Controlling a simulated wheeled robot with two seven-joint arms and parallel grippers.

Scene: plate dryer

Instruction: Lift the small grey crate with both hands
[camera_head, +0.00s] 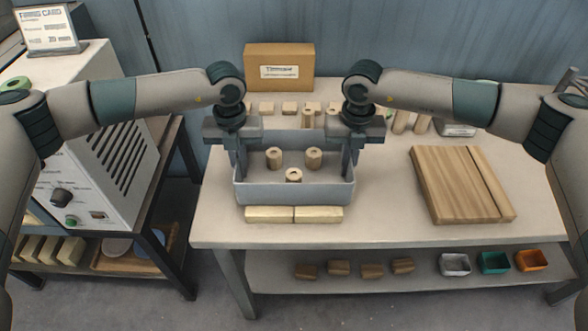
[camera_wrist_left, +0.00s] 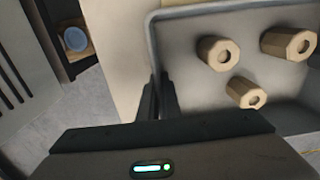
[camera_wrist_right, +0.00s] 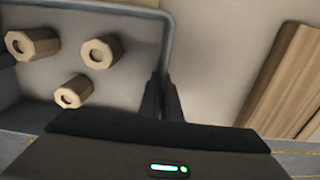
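The small grey crate (camera_head: 265,192) stands upright near the table's front edge with three wooden pegs in it (camera_head: 274,157). I cannot tell whether its base touches the table. My left gripper (camera_head: 238,172) points down at the crate's left wall; in the left wrist view its fingers (camera_wrist_left: 158,98) are close together on both sides of that wall. My right gripper (camera_head: 350,172) points down at the right wall; in the right wrist view its fingers (camera_wrist_right: 162,98) straddle that wall the same way. Both look shut on the crate walls; the fingertips are partly hidden.
Two pale wooden blocks (camera_head: 270,214) lie right in front of the crate on the table (camera_head: 390,232). A wooden board (camera_head: 460,185) lies to the right. A cardboard box (camera_head: 279,67) and small wooden pieces stand behind. A grey machine (camera_head: 95,140) is at left.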

